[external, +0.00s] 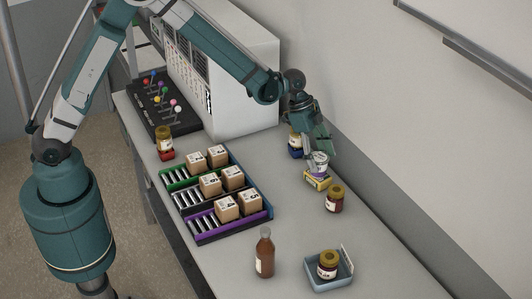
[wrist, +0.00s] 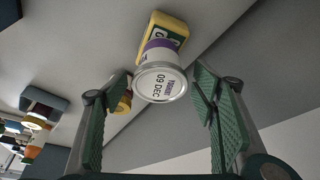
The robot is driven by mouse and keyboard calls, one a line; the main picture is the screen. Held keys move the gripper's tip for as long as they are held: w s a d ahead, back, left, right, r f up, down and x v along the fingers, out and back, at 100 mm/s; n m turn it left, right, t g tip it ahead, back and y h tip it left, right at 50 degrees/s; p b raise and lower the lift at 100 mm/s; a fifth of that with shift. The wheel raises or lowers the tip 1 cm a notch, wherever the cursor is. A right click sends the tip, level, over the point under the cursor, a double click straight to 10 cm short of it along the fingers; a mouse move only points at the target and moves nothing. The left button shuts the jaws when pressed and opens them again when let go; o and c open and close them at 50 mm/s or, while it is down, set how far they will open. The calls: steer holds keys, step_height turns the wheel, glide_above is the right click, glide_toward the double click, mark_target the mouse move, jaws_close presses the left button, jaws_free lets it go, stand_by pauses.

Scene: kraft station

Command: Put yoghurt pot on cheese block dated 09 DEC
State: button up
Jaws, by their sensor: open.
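The yoghurt pot (external: 319,161) is white and purple and appears to stand upright on the yellow cheese block (external: 317,181). In the wrist view the pot's lid (wrist: 161,84) reads YOGHURT 09 DEC. The cheese block (wrist: 164,31) shows beyond the pot there; its label is mostly hidden and I cannot read its date. My gripper (wrist: 158,115) is open, with one green finger on each side of the lid and visible gaps between. In the external view my gripper (external: 318,148) is right at the pot, above the block.
A dark red jar (external: 334,201) stands just in front of the block; a blue-labelled jar (external: 295,146) stands behind. A brown bottle (external: 264,254) and a blue tray (external: 318,285) holding a jar are nearer. Roller racks (external: 205,233) with cartons lie left. The wall is close on the right.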

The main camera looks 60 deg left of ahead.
steer(key=v, duration=1.2)
steer(key=shift+r, duration=0.1)
stand_by(0.7)
steer(key=s+a+r+n+t+y, duration=0.1)
steer(key=s+a+r+n, duration=0.3)
steer(key=s+r, duration=0.5)
steer(key=s+a+r+n+t+y, duration=0.1)
steer(key=s+a+r, duration=0.5)
steer(key=s, duration=0.4)
steer(key=s+a+n+t+y, duration=0.1)
steer(key=s+a+n, duration=0.2)
steer(key=s, duration=0.9)
steer(key=s+a+n+t, duration=0.1)
steer(key=s+a+n, duration=0.2)
steer(key=s, duration=0.9)
steer(key=shift+a+n+t+y, duration=0.3)
steer(key=shift+a+t+y, duration=0.1)
steer(key=shift+a, duration=1.2)
